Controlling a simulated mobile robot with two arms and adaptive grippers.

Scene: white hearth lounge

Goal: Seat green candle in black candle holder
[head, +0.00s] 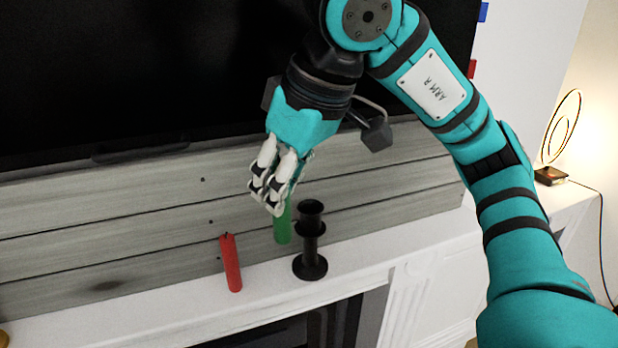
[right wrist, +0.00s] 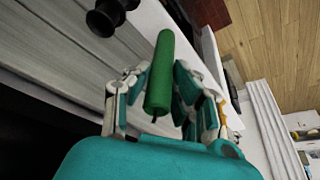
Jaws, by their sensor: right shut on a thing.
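The green candle (head: 283,226) hangs upright below my right gripper (head: 271,190), just left of and behind the black candle holder in the head view. My right gripper is shut on it near its upper end. The candle also shows in the right wrist view (right wrist: 160,72), between the fingers (right wrist: 158,95), its wick end towards the palm. I cannot tell whether its lower end touches the mantel. The black candle holder (head: 310,243) stands upright on the mantel, its cup empty. Part of it shows in the right wrist view (right wrist: 104,18). My left gripper is not in view.
Grey wood panelling (head: 110,235) rises close behind, with a dark screen (head: 130,70) above. A lit lamp (head: 551,175) stands far right. The mantel right of the holder is clear.

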